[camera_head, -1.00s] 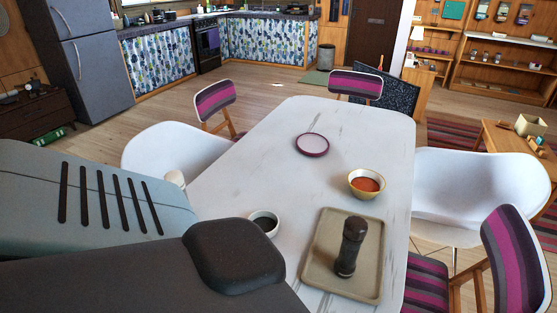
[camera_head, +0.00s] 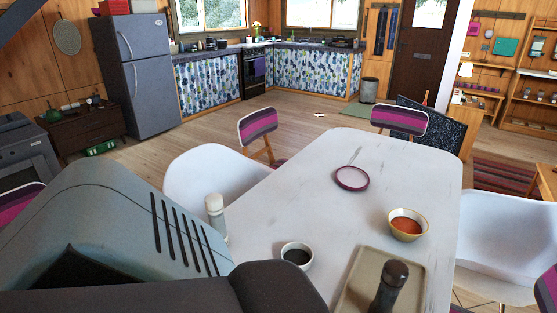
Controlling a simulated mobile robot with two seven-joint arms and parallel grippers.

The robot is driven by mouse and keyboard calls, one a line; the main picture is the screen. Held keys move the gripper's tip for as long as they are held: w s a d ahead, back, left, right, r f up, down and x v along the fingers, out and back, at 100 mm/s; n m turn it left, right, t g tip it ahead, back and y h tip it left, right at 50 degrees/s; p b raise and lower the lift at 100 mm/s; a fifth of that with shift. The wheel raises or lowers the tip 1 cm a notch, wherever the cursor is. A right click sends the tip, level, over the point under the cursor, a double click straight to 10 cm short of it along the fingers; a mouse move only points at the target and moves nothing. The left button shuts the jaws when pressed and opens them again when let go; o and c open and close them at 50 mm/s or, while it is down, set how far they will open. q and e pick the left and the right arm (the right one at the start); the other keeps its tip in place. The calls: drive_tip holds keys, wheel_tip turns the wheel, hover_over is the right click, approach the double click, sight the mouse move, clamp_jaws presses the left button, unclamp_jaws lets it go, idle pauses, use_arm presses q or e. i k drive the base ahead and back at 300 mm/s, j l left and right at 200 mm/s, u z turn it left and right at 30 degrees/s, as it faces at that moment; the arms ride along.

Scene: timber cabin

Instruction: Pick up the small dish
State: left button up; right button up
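Several small vessels on the white table (camera_head: 285,200) could be the small dish, and I cannot tell which is meant. A small white bowl (camera_head: 297,256) with dark contents stands near the table's near left side. A shallow round dish (camera_head: 352,178) with a purple rim lies farther back, looking empty. A yellowish bowl (camera_head: 407,225) with orange-red contents stands to the right. Neither of my grippers is in view. Large grey and black parts of my own body cover the lower left and hide the near part of the table.
A beige tray (camera_head: 362,290) with a dark pepper mill (camera_head: 390,288) is at the near right. A white shaker (camera_head: 215,212) stands at the left edge. White chairs (camera_head: 205,175) and striped chairs (camera_head: 400,121) surround the table. The tabletop around the purple-rimmed dish is clear.

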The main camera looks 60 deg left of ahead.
sight(301, 254)
drive_tip(key=u, duration=1.75)
drive_tip(key=i+j+z, duration=0.1)
drive_tip(key=j+z, duration=0.2)
